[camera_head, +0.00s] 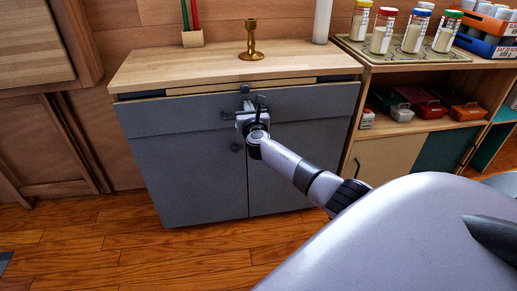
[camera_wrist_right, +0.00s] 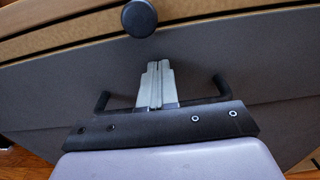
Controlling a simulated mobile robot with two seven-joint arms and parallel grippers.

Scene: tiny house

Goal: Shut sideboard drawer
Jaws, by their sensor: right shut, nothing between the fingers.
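The grey sideboard (camera_head: 190,180) with a light wood top stands ahead against the wall. Its wide grey drawer front (camera_head: 170,115) runs under the top, with a dark gap and a wood strip above it; it seems to stand out slightly. A dark bar handle (camera_wrist_right: 220,85) on the front is partly hidden behind my right gripper (camera_head: 246,106). In the wrist view the right gripper (camera_wrist_right: 155,80) is shut and empty, its fingertips pointing at the drawer front between the handle's ends. I cannot tell whether they touch. My left gripper is out of view.
A round dark knob (camera_wrist_right: 139,18) sits just above the fingertips. A brass candlestick (camera_head: 251,42) stands on the sideboard top. A shelf unit (camera_head: 400,155) with jars and boxes adjoins on the right. The wood floor in front is clear at left.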

